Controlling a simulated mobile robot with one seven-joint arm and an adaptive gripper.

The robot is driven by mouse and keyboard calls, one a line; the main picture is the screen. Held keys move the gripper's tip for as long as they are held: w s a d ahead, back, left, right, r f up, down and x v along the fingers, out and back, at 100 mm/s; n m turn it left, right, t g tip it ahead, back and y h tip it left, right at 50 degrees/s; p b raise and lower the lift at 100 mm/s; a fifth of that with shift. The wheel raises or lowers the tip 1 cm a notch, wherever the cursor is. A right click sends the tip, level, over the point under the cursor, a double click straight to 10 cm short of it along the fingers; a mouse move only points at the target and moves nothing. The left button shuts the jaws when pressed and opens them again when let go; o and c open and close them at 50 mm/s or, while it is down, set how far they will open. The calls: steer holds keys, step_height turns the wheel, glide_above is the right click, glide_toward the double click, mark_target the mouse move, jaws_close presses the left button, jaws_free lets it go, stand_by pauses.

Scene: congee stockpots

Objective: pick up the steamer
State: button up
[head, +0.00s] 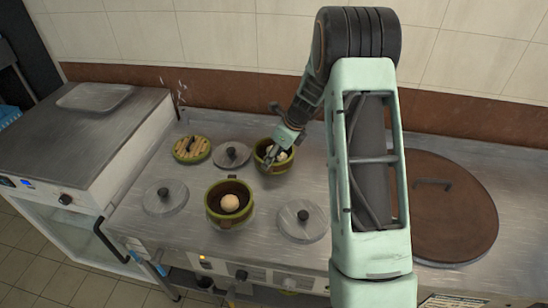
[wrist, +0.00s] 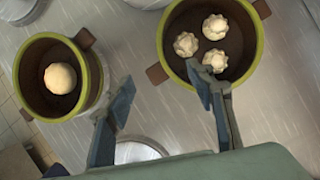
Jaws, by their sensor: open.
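Two round green pots with dark insides and brown side handles look like steamers. The back one (head: 277,167) holds three pale pleated buns and shows at the upper right of the wrist view (wrist: 253,62). The front one (head: 215,218) holds one smooth round bun and shows at the left of the wrist view (wrist: 30,42). My gripper (head: 268,161) is open and empty at the back steamer. In the wrist view, its fingers (wrist: 162,78) are spread, one overlapping that steamer's lower rim, the other over the gap between the pots. I cannot tell if they touch.
Grey lids with black knobs (head: 232,154) (head: 165,197) (head: 303,221) lie on the steel counter. A round green-rimmed slatted piece (head: 192,149) lies at the back left. A large brown lid (head: 440,222) is right of my arm. A tray (head: 95,97) sits on the left unit.

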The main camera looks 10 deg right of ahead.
steer(key=x, duration=0.4)
steer(key=shift+a+f, duration=0.15)
steer(key=shift+f, duration=0.05)
jaws_close()
steer(key=shift+r, duration=0.15)
